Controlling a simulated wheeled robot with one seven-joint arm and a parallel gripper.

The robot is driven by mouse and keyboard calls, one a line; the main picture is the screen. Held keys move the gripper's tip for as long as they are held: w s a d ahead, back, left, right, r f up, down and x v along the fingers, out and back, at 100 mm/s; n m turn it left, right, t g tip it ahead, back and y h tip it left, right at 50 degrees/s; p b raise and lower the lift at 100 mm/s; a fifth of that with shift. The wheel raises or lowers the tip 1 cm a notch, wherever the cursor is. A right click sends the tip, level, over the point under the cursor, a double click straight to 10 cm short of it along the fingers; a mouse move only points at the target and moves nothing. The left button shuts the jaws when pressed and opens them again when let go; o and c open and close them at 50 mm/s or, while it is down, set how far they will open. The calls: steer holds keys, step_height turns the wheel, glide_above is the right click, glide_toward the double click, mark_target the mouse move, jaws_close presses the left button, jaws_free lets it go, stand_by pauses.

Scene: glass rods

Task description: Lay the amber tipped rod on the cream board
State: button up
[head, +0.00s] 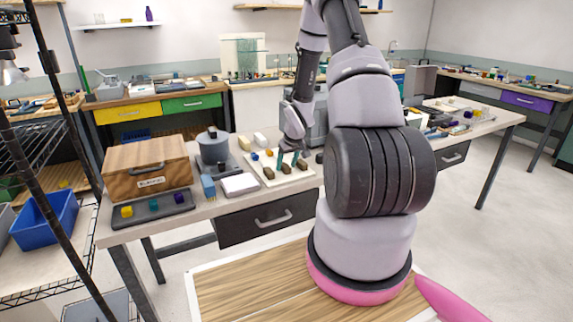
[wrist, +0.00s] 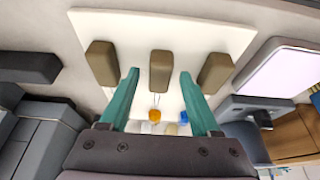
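The cream board (head: 257,167) lies on the worktable, with three brown blocks on it. It also fills the middle of the wrist view (wrist: 118,28). My gripper (head: 291,158) is low over the board. In the wrist view its two teal fingers (wrist: 159,75) are wide apart, on either side of the middle brown block (wrist: 160,70), with nothing gripped. The amber tip (wrist: 155,115) shows between the fingers, nearer the palm, with a faint clear shaft running toward the middle block. A blue tip (wrist: 184,117) is to its right. Most of the rods' length is hard to see or hidden.
A white-topped tray (head: 240,184) and a blue block (head: 208,187) lie left of the board. A grey pot (head: 213,147) and a wooden box (head: 148,166) stand farther left. A dark tray (head: 153,208) with small coloured cubes lies in front of the box.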

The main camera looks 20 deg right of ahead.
steer(key=shift+r, duration=0.1)
steer(key=s+a+r+m, duration=0.15)
steer(key=s+r, duration=0.25)
steer(key=r, duration=0.7)
steer(key=s+a+r+t+h, duration=0.1)
steer(key=s+a+r, duration=0.3)
steer(key=r, duration=0.6)
steer(key=s+a+r+m, duration=0.1)
steer(key=s+r, duration=0.4)
steer(key=r, duration=0.6)
steer(key=s+a+r+y, duration=0.1)
steer(key=s+a+r, duration=0.2)
steer(key=s, duration=0.2)
steer(key=s+a+r+m+t+y, duration=0.1)
steer(key=s+a+r, duration=0.2)
steer(key=s, duration=0.3)
steer(key=s+a+r+m+y, duration=0.1)
steer(key=s+a+r, duration=0.2)
steer(key=s+r, duration=0.1)
steer(key=shift+s, duration=0.8)
